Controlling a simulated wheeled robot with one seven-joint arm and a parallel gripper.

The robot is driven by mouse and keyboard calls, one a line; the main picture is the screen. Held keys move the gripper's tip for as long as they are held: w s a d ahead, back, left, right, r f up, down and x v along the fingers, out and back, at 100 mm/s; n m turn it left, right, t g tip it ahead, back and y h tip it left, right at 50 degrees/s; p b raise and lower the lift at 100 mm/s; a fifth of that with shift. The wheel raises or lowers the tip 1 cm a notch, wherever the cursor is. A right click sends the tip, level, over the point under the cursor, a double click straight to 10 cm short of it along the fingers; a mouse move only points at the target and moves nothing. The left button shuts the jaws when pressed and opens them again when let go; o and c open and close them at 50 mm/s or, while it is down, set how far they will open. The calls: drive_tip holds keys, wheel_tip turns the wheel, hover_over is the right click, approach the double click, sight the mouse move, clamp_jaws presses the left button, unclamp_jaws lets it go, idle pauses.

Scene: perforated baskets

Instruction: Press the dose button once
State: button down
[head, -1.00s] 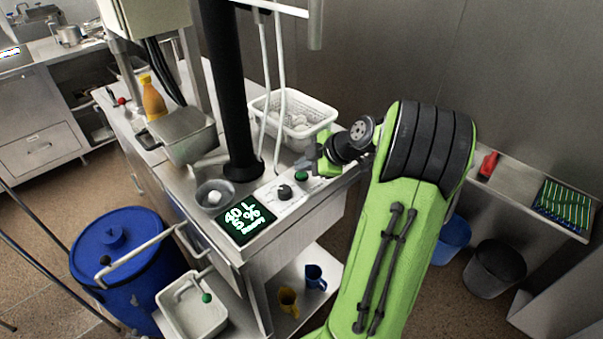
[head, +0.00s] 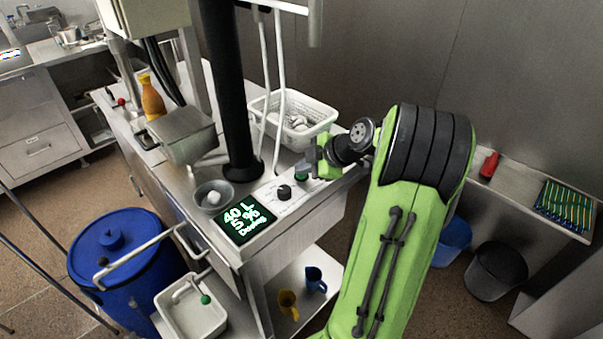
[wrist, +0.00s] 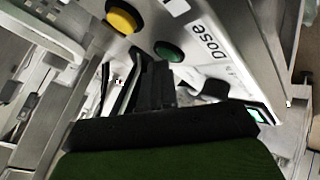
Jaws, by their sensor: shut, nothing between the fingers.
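The green dose button (head: 301,176) sits on the white control panel beside a black knob. In the wrist view the green button (wrist: 168,50) shows next to the printed word "Dose". My gripper (head: 312,163) is shut and empty, its fingertips pointing down right at the button. In the wrist view the dark fingers (wrist: 155,78) end just beside the button's edge; I cannot tell whether they touch it. The screen (head: 244,226) reads "40 L", "5 %" and a third line that looks like "Dosing".
A yellow button (wrist: 125,17) lies close to the green one. A black column (head: 232,100) and a white perforated basket (head: 322,112) stand behind the panel. A steel bowl (head: 213,195) is left of the screen. A blue barrel (head: 118,262) stands on the floor at left.

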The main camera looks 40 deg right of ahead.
sight(304, 177)
drive_tip(key=shift+r+p, duration=0.5)
drive_tip(key=shift+r, duration=0.35)
drive_tip(key=shift+r, duration=0.1)
wheel_tip(304, 177, up, 5)
drive_tip(key=p, duration=0.3)
idle(0.5)
